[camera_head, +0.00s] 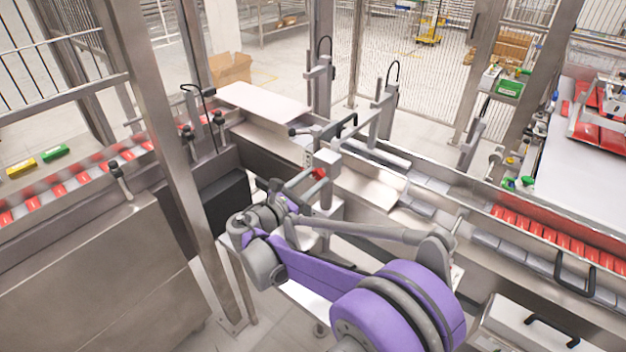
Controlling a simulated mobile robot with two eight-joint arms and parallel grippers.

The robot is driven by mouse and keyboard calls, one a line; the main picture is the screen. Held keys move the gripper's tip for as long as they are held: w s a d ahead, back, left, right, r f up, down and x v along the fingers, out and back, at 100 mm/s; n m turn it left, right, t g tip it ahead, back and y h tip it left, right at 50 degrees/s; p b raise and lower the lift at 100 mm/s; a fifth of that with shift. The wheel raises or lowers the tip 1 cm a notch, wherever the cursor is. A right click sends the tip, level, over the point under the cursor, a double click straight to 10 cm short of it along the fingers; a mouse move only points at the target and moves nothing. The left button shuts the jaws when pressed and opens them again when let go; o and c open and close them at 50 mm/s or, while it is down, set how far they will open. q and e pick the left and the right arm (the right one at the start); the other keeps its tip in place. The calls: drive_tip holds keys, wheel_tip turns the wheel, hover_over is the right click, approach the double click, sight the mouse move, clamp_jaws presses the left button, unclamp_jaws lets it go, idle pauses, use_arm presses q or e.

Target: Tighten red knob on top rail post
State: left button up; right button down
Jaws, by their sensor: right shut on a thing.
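The red knob (319,173) is a small red piece on the side of the top rail post (326,188), a metal post with a pale block on it, near the middle of the view. My right arm, purple and grey, reaches in from the bottom. My right gripper (311,178) is at the knob, shut on it. The fingers are small in the view and partly merge with the metal parts around the post. My left gripper is not in view.
Metal conveyor rails run from the back left to the right, with red packs (545,238) on the right. A steel frame upright (165,130) stands left of my arm. A cardboard box (231,68) sits behind. Black handles (575,275) stick out at lower right.

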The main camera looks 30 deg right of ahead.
drive_tip(key=m, duration=0.9)
drive_tip(key=shift+w+r, duration=0.1)
drive_tip(key=m, duration=0.4)
drive_tip(key=shift+m, duration=0.3)
drive_tip(key=m+p, duration=0.1)
drive_tip(key=m, duration=0.2)
drive_tip(key=shift+r+m, duration=0.1)
drive_tip(key=shift+m, duration=0.2)
drive_tip(key=m, duration=0.5)
drive_tip(key=shift+r+p, duration=0.1)
drive_tip(key=shift+p, duration=0.3)
drive_tip(key=m+p, duration=0.1)
drive_tip(key=m, duration=0.4)
drive_tip(key=shift+m, duration=0.4)
drive_tip(key=shift+c, duration=2.2)
unclamp_jaws()
